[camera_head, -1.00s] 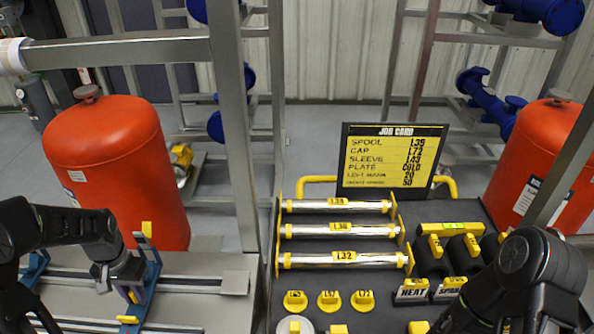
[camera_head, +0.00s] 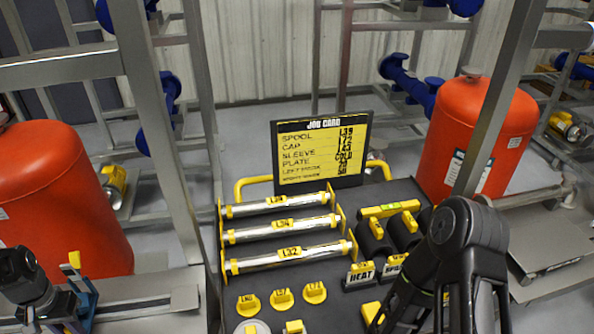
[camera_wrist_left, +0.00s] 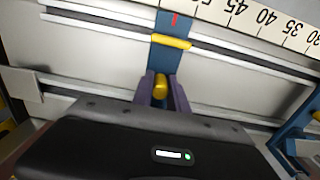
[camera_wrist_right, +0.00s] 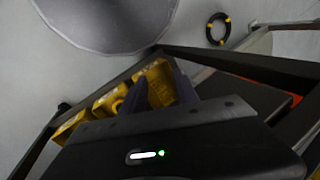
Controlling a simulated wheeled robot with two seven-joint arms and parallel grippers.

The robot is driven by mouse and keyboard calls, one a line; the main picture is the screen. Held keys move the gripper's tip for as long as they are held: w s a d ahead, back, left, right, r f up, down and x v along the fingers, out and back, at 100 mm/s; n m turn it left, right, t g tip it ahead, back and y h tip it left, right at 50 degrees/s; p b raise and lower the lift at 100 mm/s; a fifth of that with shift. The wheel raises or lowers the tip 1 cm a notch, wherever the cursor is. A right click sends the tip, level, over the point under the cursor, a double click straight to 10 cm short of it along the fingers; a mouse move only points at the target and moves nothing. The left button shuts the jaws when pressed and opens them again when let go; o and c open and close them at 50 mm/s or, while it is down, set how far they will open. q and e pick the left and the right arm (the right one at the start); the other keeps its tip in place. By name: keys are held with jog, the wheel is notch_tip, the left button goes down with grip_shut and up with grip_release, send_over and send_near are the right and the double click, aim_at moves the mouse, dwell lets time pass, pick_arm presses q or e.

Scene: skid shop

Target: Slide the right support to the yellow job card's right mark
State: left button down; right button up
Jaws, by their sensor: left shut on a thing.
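The right support (camera_wrist_left: 165,58) is a blue carriage with a yellow bar, on metal rails in the left wrist view. My left gripper (camera_wrist_left: 161,90) is shut on its yellow knob. Its red pointer (camera_wrist_left: 175,19) lies left of the scale's (camera_wrist_left: 265,17) 45 label; the exact reading is unclear. In the head view my left gripper (camera_head: 68,312) is at the bottom left on this support (camera_head: 85,297). The yellow job card (camera_head: 322,155) stands on the cart; its mark lines are small. My right gripper (camera_wrist_right: 160,90) is open and empty above yellow pieces.
Another blue support (camera_wrist_left: 300,140) is at the right of the left wrist view. The dark cart (camera_head: 340,312) carries silver spools (camera_head: 285,228), yellow caps (camera_head: 282,299) and black sleeves (camera_head: 374,236). Red tanks (camera_head: 475,140) and a metal frame post (camera_head: 165,130) stand nearby.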

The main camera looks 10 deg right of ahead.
pick_arm(q)
jog(key=shift+s+a, duration=0.15)
jog(key=shift+a, duration=1.45)
jog(key=c, duration=1.3)
grip_release()
jog(key=shift+c, duration=0.2)
jog(key=shift+d, duration=0.1)
notch_tip(320, 180, up, 7)
jog(key=p, duration=0.4)
jog(key=shift+p, duration=0.3)
